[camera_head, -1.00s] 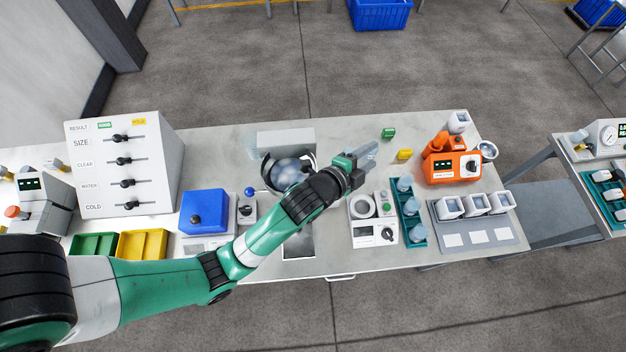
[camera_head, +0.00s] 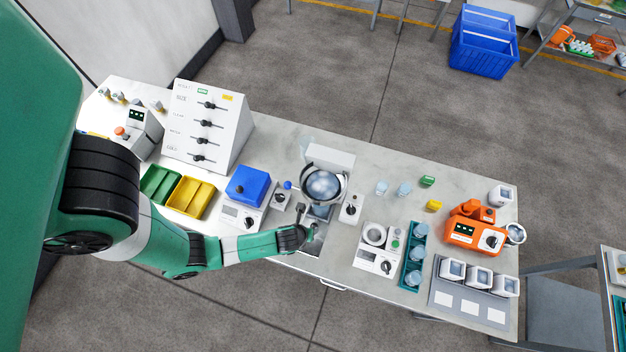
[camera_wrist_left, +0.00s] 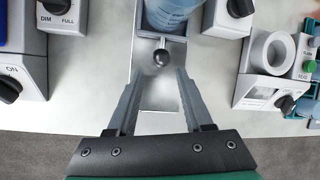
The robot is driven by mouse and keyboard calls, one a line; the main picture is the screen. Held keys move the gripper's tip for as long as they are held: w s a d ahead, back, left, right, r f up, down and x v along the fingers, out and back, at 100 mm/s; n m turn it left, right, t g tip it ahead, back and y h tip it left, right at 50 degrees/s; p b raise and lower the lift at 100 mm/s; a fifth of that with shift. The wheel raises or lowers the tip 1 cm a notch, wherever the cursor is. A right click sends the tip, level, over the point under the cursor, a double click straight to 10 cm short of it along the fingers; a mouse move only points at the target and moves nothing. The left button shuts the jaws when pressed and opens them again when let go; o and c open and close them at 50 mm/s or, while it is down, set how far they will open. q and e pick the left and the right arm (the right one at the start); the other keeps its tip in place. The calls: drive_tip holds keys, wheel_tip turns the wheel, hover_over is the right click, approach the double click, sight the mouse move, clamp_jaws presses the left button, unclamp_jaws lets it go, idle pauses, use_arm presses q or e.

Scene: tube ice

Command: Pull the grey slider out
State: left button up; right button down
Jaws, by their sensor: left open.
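The grey slider (camera_wrist_left: 172,48) sits under the clear vessel of bluish ice in the left wrist view, with a round black knob (camera_wrist_left: 162,57) on its front. In the head view the slider (camera_head: 320,212) shows only in part, below the round vessel (camera_head: 323,185). My left gripper (camera_wrist_left: 158,72) is open and empty, pointing at the knob. Its two fingers lie left and right of the knob's line, and the knob appears just beyond the fingertips. In the head view my left gripper (camera_head: 312,228) is small and partly hidden at its wrist. My right gripper is not in view.
A dial box (camera_wrist_left: 230,15) stands right of the slider, and another (camera_wrist_left: 62,15) stands left. A white machine with a ring (camera_wrist_left: 270,75) is further right. A bare metal plate (camera_wrist_left: 160,95) lies between my fingers. The table's front edge is close below.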

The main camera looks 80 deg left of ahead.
use_arm(q)
drive_tip(key=b+x, duration=0.1)
drive_tip(key=x, duration=0.5)
drive_tip(key=shift+w+f+b, duration=0.15)
drive_tip(key=shift+f+b, duration=0.05)
drive_tip(key=shift+b, duration=0.2)
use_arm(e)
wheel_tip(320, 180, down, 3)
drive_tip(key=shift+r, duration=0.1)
use_arm(q)
drive_tip(key=shift+c, duration=0.3)
clamp_jaws()
